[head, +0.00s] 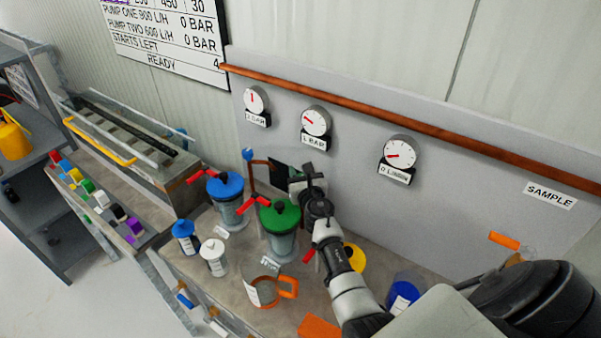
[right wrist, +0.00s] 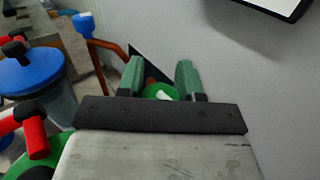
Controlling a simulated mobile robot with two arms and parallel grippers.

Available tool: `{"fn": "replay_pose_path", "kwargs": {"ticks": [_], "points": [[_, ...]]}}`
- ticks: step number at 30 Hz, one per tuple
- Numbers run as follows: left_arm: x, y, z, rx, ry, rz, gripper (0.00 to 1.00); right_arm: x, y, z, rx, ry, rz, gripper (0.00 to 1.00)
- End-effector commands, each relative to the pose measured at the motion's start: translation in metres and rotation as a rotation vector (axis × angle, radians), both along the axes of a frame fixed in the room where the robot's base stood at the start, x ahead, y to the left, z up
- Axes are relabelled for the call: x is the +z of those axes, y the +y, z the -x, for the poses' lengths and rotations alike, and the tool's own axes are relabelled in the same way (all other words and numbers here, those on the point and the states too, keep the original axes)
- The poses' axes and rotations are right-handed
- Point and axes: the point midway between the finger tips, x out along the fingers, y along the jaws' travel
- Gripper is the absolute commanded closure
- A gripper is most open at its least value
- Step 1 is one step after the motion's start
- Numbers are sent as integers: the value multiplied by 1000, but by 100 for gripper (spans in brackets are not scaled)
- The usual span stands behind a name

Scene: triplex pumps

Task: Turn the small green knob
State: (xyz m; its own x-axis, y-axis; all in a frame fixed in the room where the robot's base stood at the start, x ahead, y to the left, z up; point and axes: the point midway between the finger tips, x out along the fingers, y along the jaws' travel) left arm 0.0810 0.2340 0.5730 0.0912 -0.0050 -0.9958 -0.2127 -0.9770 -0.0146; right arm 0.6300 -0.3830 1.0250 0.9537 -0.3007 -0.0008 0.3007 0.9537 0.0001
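The small green knob (right wrist: 156,90) shows in the right wrist view between the two green fingers of my right gripper (right wrist: 160,64). It has a white mark and is partly hidden by the gripper's dark front bar. The fingers stand apart, one on each side of it; I cannot tell whether they touch it. In the head view my right gripper (head: 296,182) is at the back wall, beside a dark panel (head: 280,171), and hides the knob. My left gripper is not in view.
Close to my right arm stand a green-lidded canister (head: 281,240) and a blue-lidded canister (head: 228,205), both with red handles. A copper pipe (right wrist: 108,46) runs near the fingers. An orange-handled jug (head: 264,291) stands in front. Gauges (head: 316,121) hang above on the wall.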

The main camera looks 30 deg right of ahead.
Motion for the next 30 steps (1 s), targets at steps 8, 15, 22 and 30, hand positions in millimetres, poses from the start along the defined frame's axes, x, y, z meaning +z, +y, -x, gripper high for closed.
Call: {"fn": "replay_pose_path", "kwargs": {"ticks": [8,15,22,30], "points": [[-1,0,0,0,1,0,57,0,0,0,20,0,1,88],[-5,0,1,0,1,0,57,-1,1,0,126,3,8,88],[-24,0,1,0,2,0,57,-5,3,0,313,3,6,88],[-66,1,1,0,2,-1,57,-9,8,0,543,1,7,88]]}}
